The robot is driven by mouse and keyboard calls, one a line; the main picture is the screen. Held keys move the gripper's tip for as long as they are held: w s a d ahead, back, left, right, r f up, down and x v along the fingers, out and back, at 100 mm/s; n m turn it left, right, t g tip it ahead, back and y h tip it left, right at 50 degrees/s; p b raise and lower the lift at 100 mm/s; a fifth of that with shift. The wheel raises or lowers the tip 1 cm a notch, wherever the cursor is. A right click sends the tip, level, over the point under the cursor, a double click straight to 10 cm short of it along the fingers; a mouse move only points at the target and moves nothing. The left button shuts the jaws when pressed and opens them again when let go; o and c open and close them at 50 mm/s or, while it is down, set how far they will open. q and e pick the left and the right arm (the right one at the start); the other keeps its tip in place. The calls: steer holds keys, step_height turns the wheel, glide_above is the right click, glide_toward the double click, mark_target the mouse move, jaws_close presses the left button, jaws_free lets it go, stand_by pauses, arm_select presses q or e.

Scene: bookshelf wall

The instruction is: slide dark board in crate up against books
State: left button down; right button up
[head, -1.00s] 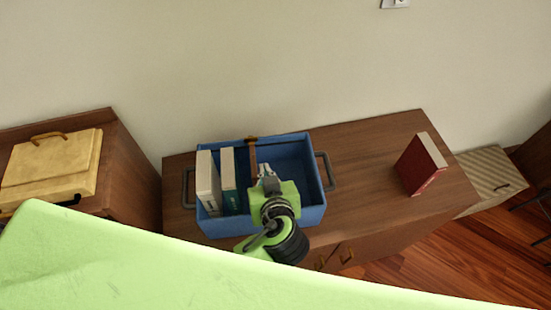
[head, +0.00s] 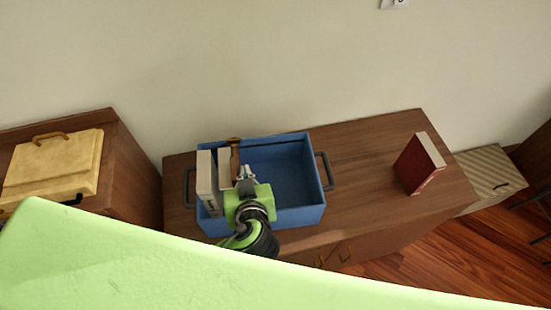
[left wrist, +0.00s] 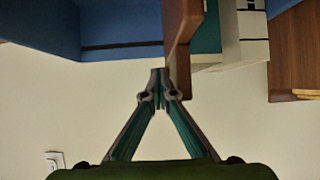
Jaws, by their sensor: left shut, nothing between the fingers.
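The blue crate (head: 275,222) stands on the brown cabinet. At its left end are a white book (head: 207,185) and a teal-covered book (head: 224,160), both upright. The dark brown board (head: 235,158) stands just right of the teal book; any small gap is hard to see. In the left wrist view, the board (left wrist: 180,28) appears beside the teal book (left wrist: 207,35) and the white book (left wrist: 250,30). My left gripper (head: 244,174) is shut and empty, at the board's right side in the head view. It partly hides the board and teal book. My right gripper is out of view.
The crate's right part is empty. A red book (head: 420,165) stands on the cabinet (head: 375,150) to the right. A yellowish case (head: 50,168) lies on another cabinet at left. A striped box (head: 490,180) is at far right. The wall is behind.

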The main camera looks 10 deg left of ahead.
arm_select(q)
steer(key=shift+s+a, duration=0.3)
steer(key=shift+a, duration=0.55)
steer(key=shift+s+a, duration=0.3)
steer(key=shift+a, duration=0.5)
steer(key=shift+w+d, duration=0.3)
steer(key=shift+d, duration=0.35)
steer(key=shift+w+d, duration=0.3)
steer(key=shift+d, duration=0.55)
steer(key=shift+w+d, duration=0.3)
steer(key=shift+d, duration=0.55)
steer(key=shift+s, duration=0.1)
steer(key=v, duration=0.7)
steer(key=shift+s+r, duration=0.1)
steer(key=shift+d, duration=0.1)
